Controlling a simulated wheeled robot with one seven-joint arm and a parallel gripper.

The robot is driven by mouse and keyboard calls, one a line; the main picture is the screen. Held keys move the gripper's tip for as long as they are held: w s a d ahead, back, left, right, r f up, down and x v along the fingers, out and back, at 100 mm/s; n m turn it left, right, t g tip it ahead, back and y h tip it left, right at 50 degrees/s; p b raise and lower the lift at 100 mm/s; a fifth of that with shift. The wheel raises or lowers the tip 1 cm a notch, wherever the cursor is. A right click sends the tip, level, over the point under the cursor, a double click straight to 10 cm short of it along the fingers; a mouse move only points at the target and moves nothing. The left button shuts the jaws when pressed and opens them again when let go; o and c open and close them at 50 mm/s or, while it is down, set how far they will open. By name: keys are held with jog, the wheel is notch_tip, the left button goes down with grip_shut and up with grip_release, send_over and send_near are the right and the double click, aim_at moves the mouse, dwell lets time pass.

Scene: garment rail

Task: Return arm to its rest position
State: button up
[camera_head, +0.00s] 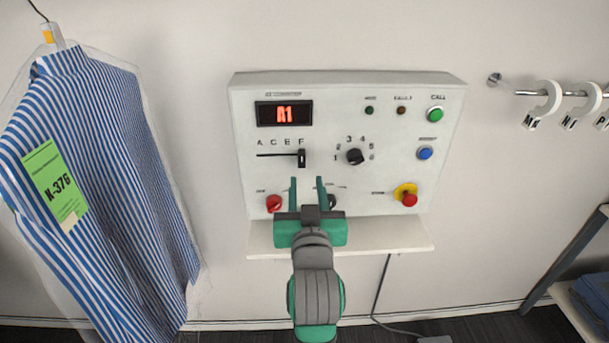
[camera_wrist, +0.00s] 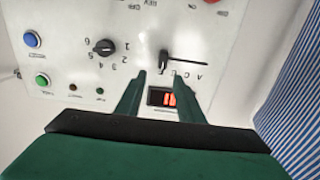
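My gripper (camera_head: 307,192) is in front of the lower part of a white control panel (camera_head: 240,160) on the wall. Its two green fingers are apart, with nothing between them. In the wrist view my gripper (camera_wrist: 168,95) points at the panel, which appears upside down, with the lit display (camera_wrist: 160,97) showing between the fingers. In the head view the display reads A1. The slider (camera_head: 301,158) stands at the F end of its slot. My gripper partly hides a dark knob (camera_head: 332,201) at the lower middle.
A striped shirt (camera_head: 105,170) in clear cover with a green K-376 tag (camera_head: 55,185) hangs at left. The panel has a rotary knob (camera_head: 355,156), a red knob (camera_head: 274,203) and a red stop button (camera_head: 409,199). A ledge (camera_head: 400,238) juts out below.

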jog(key=s+f+m+g+h, duration=0.1)
jog(key=s+f, duration=0.7)
jog(key=f, duration=0.6)
jog(key=s+f, duration=0.8)
jog(key=f, duration=0.5)
jog(key=s+f, duration=0.3)
jog(key=s, duration=1)
jog(key=s+d+f+g, duration=0.1)
jog(key=s+f, duration=0.2)
jog(key=s, duration=1.1)
jog(key=shift+s+d+f+g, duration=0.15)
jog(key=shift+f+g, duration=0.05)
jog(key=shift+g, duration=0.1)
dwell(2.0)
